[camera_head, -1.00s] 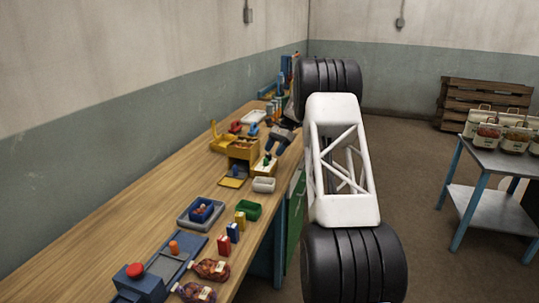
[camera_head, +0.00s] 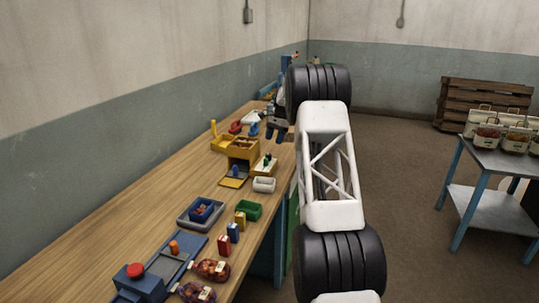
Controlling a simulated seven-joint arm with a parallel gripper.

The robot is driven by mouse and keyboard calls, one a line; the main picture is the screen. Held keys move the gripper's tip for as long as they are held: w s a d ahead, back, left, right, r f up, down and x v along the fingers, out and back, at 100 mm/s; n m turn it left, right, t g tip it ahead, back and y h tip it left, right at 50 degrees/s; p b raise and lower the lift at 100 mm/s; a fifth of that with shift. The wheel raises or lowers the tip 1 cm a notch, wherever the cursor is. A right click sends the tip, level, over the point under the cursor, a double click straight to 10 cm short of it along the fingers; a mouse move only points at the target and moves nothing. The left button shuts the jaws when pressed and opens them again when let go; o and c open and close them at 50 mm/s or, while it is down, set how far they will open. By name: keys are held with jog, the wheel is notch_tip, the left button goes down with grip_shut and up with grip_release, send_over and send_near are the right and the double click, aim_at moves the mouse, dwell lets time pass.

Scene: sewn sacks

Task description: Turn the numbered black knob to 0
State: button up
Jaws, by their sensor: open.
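I cannot make out the numbered black knob in the head view; it is too small to tell or hidden, perhaps by my arm. My gripper (camera_head: 274,131) is small and dark in this view, over the right edge of the wooden workbench (camera_head: 130,215), toward its far part. It is open, and I see nothing held in it. My white and black arm covers part of the bench's far right side.
A yellow box unit (camera_head: 241,150), a white tray (camera_head: 251,117) and a pale bin (camera_head: 264,184) stand near the gripper. Nearer are a green bin (camera_head: 248,210), a blue box with a red button (camera_head: 138,283) and netted sacks (camera_head: 212,269). A metal table (camera_head: 493,160) stands right.

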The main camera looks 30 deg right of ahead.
aim_at(269, 154)
jog(key=shift+x, duration=3.85)
jog(key=c, duration=0.9)
jog(key=shift+n, duration=0.3)
jog(key=shift+w+a+n+g+h, duration=0.1)
jog(key=shift+n+g+h, duration=0.3)
jog(key=shift+n, duration=0.95)
jog(key=shift+n+g+h, duration=0.2)
jog(key=shift+n+g, duration=0.4)
jog(key=shift+n, duration=0.75)
jog(key=o, duration=0.9)
